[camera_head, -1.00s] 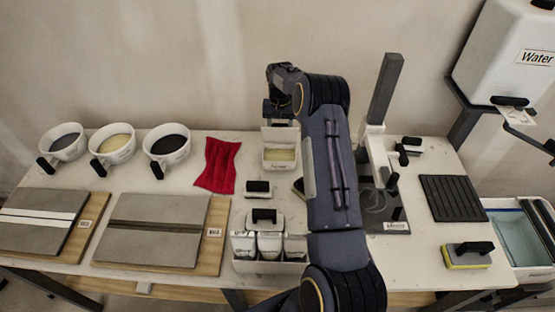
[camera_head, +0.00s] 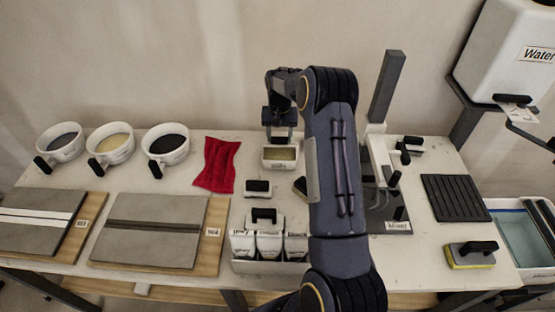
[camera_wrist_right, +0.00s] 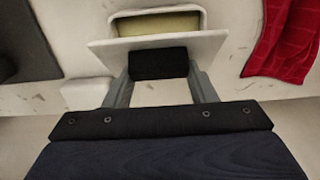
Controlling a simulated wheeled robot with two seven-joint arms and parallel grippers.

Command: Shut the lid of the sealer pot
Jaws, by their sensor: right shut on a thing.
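The sealer pot (camera_head: 280,164) is a small white tub at the back middle of the table, with yellowish sealer (camera_head: 280,153) visible inside. In the right wrist view the pot's opening (camera_wrist_right: 158,22) is uncovered. The lid (camera_wrist_right: 108,52) is a white plate with a black handle (camera_wrist_right: 158,63), standing off the opening along one side. My right gripper (camera_head: 280,134) is above and behind the pot. In the right wrist view its two fingers (camera_wrist_right: 160,76) are shut on the lid's handle. In the head view the gripper mostly hides the lid. My left gripper is not in view.
A red cloth (camera_head: 216,165) lies left of the pot. A black-handled white block (camera_head: 258,188) and a caddy (camera_head: 268,243) of several white containers stand in front. My right arm crosses the table right of the pot. Three bowls (camera_head: 111,148) stand at the left.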

